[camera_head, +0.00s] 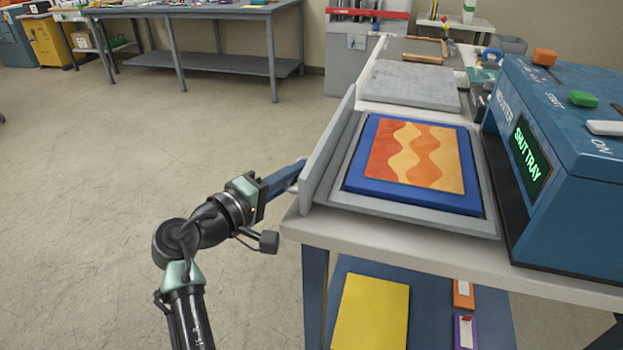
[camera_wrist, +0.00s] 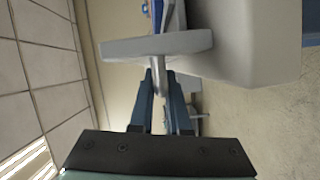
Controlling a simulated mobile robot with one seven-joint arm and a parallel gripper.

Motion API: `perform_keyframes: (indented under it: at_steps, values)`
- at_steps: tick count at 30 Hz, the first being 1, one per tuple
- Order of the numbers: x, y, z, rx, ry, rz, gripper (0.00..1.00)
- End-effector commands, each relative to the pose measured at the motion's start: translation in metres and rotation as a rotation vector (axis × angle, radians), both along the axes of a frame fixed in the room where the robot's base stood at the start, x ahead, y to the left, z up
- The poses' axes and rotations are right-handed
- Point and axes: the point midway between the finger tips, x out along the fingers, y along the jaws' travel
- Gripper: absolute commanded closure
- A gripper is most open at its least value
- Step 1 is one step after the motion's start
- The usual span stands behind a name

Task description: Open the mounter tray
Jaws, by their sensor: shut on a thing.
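The mounter (camera_head: 560,160) is a blue machine at the right, with a green-lit screen (camera_head: 530,148) reading "SHUT TRAY". Its grey mounter tray (camera_head: 430,228) is out on the bench, to the left of the machine. A blue board with a wavy orange and yellow picture (camera_head: 417,152) lies flat in it. The tray's upright front panel (camera_head: 326,150) stands at its left end and shows as a grey bar in the wrist view (camera_wrist: 155,45). My gripper (camera_head: 296,176) reaches this panel from the left. Its fingers are shut on the short handle (camera_wrist: 159,80), which is mostly hidden in the head view.
The pale bench (camera_head: 560,288) carries a grey slab (camera_head: 410,86) behind the tray. A yellow panel (camera_head: 370,312) lies on the shelf below. Orange, green and white controls sit on the mounter's top. The floor (camera_head: 120,170) to the left is clear.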

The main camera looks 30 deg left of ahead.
Motion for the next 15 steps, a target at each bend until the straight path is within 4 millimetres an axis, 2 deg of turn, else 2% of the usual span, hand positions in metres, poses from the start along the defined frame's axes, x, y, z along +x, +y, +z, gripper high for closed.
perform_keyframes:
  at_steps: [13, 14, 15]
  values:
    - [-0.0009, 0.0043, -0.0001, -0.001, 0.001, 0.002, 1.0]
    - [-0.0009, 0.0043, -0.0001, -0.001, 0.001, 0.002, 0.82]
    - [-0.0008, 0.0042, -0.0001, -0.001, 0.001, 0.002, 0.74]
